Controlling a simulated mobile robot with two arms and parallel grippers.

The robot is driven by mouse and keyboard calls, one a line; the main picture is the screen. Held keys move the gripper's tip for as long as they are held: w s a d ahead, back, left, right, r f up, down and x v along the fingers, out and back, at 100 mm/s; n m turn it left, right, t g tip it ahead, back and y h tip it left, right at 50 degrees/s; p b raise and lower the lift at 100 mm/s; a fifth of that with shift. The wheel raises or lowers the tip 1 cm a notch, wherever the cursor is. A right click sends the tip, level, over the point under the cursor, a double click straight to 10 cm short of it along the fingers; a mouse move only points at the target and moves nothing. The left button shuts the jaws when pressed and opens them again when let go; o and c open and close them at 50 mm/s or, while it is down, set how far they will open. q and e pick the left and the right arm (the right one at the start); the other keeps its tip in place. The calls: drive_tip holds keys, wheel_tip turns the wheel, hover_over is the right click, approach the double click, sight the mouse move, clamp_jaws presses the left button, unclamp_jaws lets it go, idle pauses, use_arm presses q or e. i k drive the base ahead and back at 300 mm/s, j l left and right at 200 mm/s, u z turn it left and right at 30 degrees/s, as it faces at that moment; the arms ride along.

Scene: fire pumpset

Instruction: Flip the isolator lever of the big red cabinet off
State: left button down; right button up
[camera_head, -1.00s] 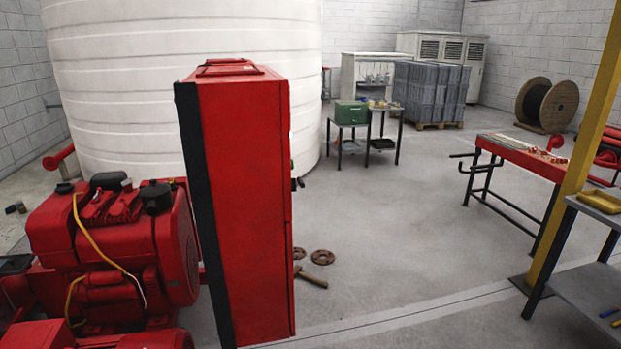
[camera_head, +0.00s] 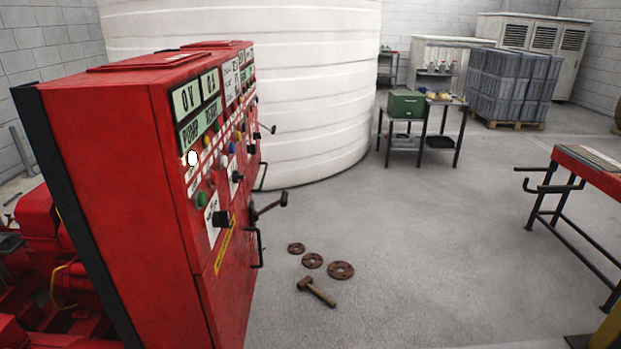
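The big red cabinet (camera_head: 140,190) stands close at the left of the head view, seen obliquely from its side. Its front panel faces right, with displays, buttons and dark rotary knobs. A dark lever (camera_head: 268,206) sticks out to the right from the lower part of the near front, and a second similar lever (camera_head: 266,129) sticks out farther back and higher up. Dark looped handles show below them. I cannot tell which position either lever is in. Neither of my grippers is in the head view.
A hammer (camera_head: 317,291) and several rusty flanges (camera_head: 341,270) lie on the floor right of the cabinet. A white tank (camera_head: 300,90) stands behind. A red-topped bench (camera_head: 590,172) is at the right.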

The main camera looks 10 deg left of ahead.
sight(282, 202)
drive_tip(key=i+l, duration=0.2)
drive_tip(key=i, duration=0.35)
drive_tip(key=i+l, duration=0.15)
drive_tip(key=i, duration=0.4)
